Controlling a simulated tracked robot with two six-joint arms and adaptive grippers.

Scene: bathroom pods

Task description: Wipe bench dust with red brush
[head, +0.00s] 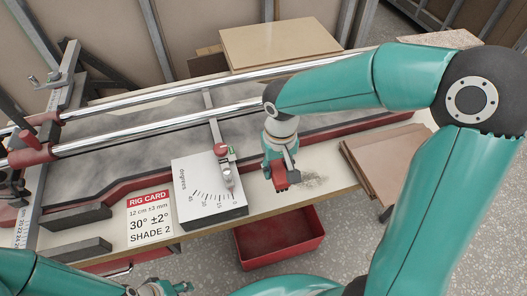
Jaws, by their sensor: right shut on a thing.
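My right gripper (275,158) reaches down over the bench (345,165) from the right arm. It is shut on the red brush (279,174), which shows as a small red and dark block low at the fingers. The fingers and arm hide part of it, and I cannot tell whether its bristles touch the bench. A grey patch of bench dust (316,182) lies just right of the brush on the pale front strip. My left gripper (170,288) is partly in view at the bottom edge, and its jaws are unclear.
Brown boards (385,160) lie to the right. A red bin (280,240) sits below the bench's front edge. Chrome rails (160,100) run behind.

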